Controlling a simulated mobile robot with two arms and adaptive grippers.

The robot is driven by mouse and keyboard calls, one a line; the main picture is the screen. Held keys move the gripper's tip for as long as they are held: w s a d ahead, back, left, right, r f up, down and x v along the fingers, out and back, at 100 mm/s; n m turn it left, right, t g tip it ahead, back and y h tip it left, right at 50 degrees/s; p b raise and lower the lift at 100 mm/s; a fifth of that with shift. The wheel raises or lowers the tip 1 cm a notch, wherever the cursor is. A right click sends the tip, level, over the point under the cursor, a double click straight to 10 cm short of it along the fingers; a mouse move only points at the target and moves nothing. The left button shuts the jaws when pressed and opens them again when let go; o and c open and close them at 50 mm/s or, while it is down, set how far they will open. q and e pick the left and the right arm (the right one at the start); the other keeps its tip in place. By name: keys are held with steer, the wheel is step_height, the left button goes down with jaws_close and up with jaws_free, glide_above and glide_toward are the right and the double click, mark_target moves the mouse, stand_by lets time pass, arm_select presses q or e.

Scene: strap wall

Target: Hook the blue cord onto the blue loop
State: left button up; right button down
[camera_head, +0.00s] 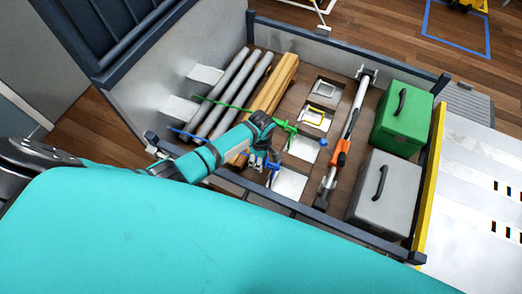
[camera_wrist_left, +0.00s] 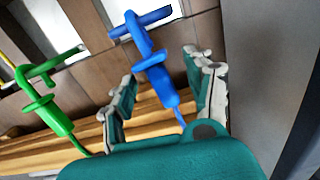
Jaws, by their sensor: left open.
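The blue cord (camera_head: 187,134) runs from the left side of the crate toward my left gripper (camera_head: 258,160), which partly covers it. In the left wrist view, the cord's blue hook end (camera_wrist_left: 155,68) has a thick grip and a crossbar. It lies between the two spread fingers of my left gripper (camera_wrist_left: 163,88), with gaps on both sides. The hook end also shows just past the gripper in the head view (camera_head: 273,166). I cannot make out a separate blue loop; the arm and hook may cover it. My right gripper is out of view.
A green cord with a green hook (camera_wrist_left: 45,100) lies beside the blue one. The crate also holds grey pipes (camera_head: 222,90), wooden beams (camera_head: 278,84), an orange-and-black pole tool (camera_head: 341,152), a green case (camera_head: 402,118) and a grey case (camera_head: 383,195). A dark front rail (camera_head: 350,232) edges it.

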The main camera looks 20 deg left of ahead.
arm_select(q)
step_height(320, 180, up, 11)
stand_by(0.3)
